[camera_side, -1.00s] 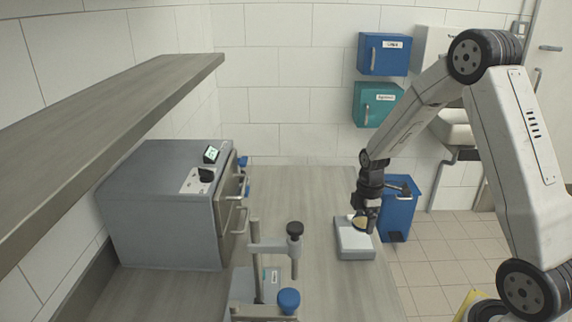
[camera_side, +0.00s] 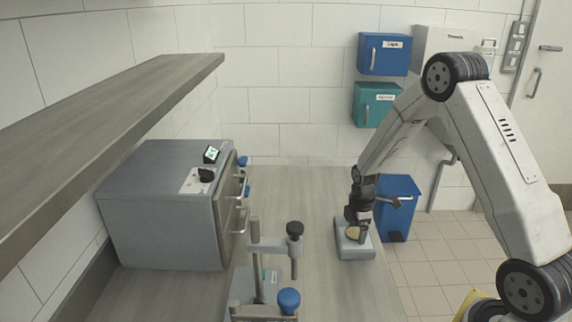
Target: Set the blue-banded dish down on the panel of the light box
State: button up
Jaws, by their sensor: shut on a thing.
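The light box (camera_side: 357,252) is a low pale box near the right edge of the bench. My gripper (camera_side: 354,226) points down over it and is shut on a small dish (camera_side: 353,233) with a tan inside. The dish is at or just above the top panel of the box. I cannot tell whether it touches the panel. The blue band is too small to make out, and my gripper hides part of the dish.
A grey oven-like unit (camera_side: 165,215) stands at the left under a shelf (camera_side: 100,100). A stand with a blue knob (camera_side: 289,299) is at the front. A blue bin (camera_side: 398,205) stands beyond the bench edge. The bench middle is clear.

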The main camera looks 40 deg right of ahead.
aim_at(357, 231)
jog(key=shift+f, duration=0.2)
jog(key=o, duration=0.9)
jog(key=shift+f, duration=0.1)
jog(key=shift+r, duration=6.2)
jog(key=shift+a, duration=0.1)
jog(key=shift+s+a+m+t, duration=0.45)
jog(key=shift+s+a+m, duration=1.4)
jog(key=shift+a, duration=1)
jog(key=shift+s+a+m+t, duration=0.4)
jog(key=shift+s+a+m, duration=1.5)
jog(key=shift+a, duration=0.9)
jog(key=shift+s+a+m+t, duration=0.45)
jog(key=shift+s+a+m, duration=1.4)
jog(key=shift+a, duration=1)
